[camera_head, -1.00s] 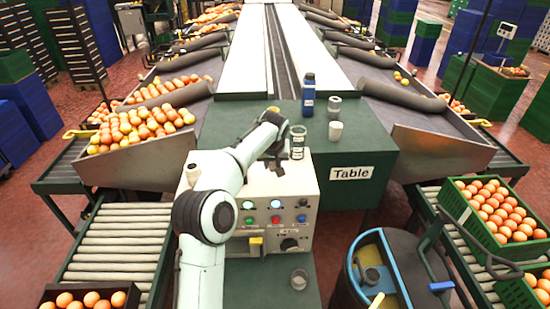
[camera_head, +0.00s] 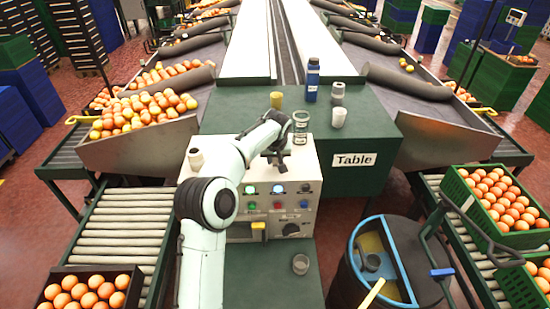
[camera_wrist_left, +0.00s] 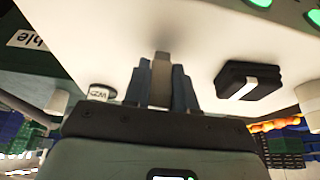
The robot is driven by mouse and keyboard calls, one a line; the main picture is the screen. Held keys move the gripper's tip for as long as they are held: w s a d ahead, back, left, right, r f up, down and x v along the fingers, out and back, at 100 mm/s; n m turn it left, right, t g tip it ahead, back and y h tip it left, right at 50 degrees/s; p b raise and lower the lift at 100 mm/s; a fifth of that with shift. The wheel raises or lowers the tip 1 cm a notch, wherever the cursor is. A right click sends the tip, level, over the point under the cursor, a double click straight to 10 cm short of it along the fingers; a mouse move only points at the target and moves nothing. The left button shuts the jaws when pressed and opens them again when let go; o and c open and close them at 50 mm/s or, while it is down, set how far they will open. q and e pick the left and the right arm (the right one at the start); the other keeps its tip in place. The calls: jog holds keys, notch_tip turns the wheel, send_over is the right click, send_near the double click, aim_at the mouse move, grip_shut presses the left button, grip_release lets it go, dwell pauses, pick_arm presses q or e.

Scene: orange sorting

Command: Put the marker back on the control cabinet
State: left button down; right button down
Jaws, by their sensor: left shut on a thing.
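In the left wrist view, my left gripper (camera_wrist_left: 160,85) is shut on a slim grey-brown piece (camera_wrist_left: 161,70), seemingly the marker, in front of the cabinet's white face (camera_wrist_left: 200,25). Most of that piece is hidden between the fingers, and I cannot tell whether it touches the cabinet. My right gripper is not in view.
A labelled glass (camera_head: 301,124) is by the cabinet's top right. A yellow cup (camera_head: 276,100), a blue bottle (camera_head: 312,80) and a white cup (camera_head: 339,118) stand behind on the table (camera_head: 378,130). A grey cup (camera_head: 300,264) is in front. A drum (camera_head: 415,262) stands to the right.

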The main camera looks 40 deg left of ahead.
pick_arm(q)
jog(key=shift+f, duration=0.65)
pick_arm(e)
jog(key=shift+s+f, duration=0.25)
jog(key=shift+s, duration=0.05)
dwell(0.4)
pick_arm(q)
jog(key=shift+c, duration=2.2)
grip_release()
jog(key=shift+r, duration=0.1)
jog(key=shift+r+p, duration=0.4)
jog(key=shift+r, duration=3.55)
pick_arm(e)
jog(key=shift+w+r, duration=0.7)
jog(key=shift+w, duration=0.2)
